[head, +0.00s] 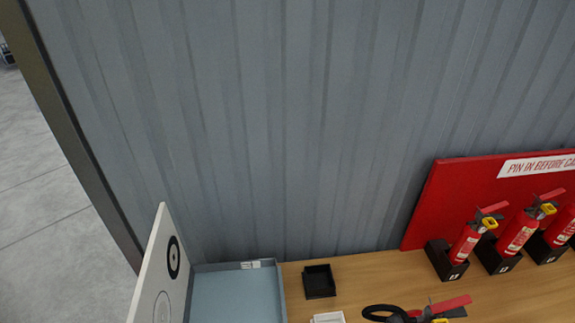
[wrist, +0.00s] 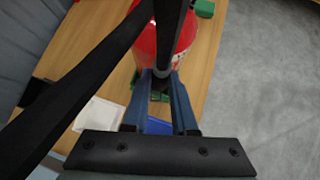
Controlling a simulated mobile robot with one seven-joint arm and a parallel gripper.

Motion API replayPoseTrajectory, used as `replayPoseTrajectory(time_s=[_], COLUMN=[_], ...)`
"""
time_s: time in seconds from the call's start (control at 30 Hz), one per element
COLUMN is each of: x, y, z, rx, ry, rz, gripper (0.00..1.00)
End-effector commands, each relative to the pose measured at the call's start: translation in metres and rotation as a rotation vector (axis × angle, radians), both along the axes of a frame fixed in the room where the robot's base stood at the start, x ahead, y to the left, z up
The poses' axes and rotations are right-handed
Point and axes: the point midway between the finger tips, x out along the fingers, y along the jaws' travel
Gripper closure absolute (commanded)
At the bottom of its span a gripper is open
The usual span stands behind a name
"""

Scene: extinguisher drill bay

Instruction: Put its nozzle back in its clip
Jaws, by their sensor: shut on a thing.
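A red extinguisher (wrist: 178,42) stands on the wooden bench in the wrist view, just beyond my fingertips. My gripper (wrist: 163,82) is shut on the black nozzle (wrist: 168,45), near its grey-banded end. A thick black hose (wrist: 80,72) crosses the upper left of the wrist view. In the head view an extinguisher's red lever (head: 452,304) and black hose loop (head: 383,313) show at the bottom edge. The rest of it is cut off. I cannot make out the clip. My gripper is outside the head view.
Several small extinguishers (head: 464,246) stand in black holders before a red board (head: 440,195) at right. A blue-grey tray (head: 281,284), a white target panel (head: 158,262) and a black box (head: 319,281) are at left. A white tray (wrist: 95,117) lies left of my fingers.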

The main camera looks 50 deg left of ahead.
Motion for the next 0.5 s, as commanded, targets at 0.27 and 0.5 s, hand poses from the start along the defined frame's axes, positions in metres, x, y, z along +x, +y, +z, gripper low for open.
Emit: replayPoseTrajectory(time_s=[0.27,0.5], x=[0.000,0.000], y=[0.000,0.000], z=[-0.026,-0.046], rx=[0.000,-0.001], ry=[0.000,0.000], rz=[0.000,-0.001], gripper=[1.00,1.00])
